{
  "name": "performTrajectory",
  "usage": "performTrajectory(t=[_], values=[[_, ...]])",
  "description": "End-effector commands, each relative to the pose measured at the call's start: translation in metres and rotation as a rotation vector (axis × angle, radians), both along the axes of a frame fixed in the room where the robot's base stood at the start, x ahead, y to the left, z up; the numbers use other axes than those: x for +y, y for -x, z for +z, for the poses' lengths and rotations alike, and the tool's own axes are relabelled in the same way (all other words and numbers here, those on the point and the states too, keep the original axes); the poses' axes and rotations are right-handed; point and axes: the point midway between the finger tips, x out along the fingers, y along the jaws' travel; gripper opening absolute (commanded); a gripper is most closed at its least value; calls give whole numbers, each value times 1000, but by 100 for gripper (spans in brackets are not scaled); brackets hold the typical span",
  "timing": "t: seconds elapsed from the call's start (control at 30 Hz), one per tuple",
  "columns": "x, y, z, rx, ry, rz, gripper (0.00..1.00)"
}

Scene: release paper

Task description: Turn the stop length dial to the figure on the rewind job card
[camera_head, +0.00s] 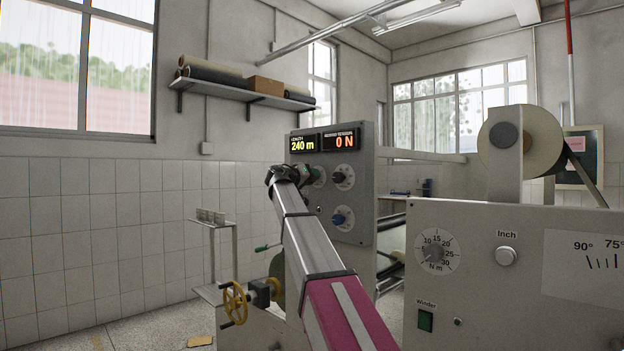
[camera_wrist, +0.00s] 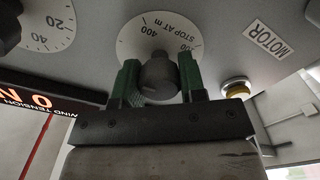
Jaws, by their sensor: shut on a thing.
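The stop length dial is a white disc marked "STOP AT m" (camera_wrist: 165,22) in the wrist view, with "400" readable near its edge. Its dark round knob (camera_wrist: 159,76) sits between the two green fingers of my gripper (camera_wrist: 160,84), which are shut on it. In the head view my gripper (camera_head: 296,174) is at the left side of the grey control panel (camera_head: 362,225) and hides most of this dial. The knob's pointer and setting cannot be made out. I cannot make out a rewind job card in either view.
The panel displays (camera_head: 325,142) read 240 m and 0 N. A "MOTOR" label and yellow-ringed button (camera_wrist: 236,88) are beside the dial. A machine cabinet (camera_head: 500,320) stands right.

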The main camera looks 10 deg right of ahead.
Motion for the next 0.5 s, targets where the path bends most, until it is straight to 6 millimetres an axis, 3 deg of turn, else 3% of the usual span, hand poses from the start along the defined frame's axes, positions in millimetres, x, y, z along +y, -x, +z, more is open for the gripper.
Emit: performTrajectory(t=[0.5], values=[[0,0,0,397,289,0,14]])
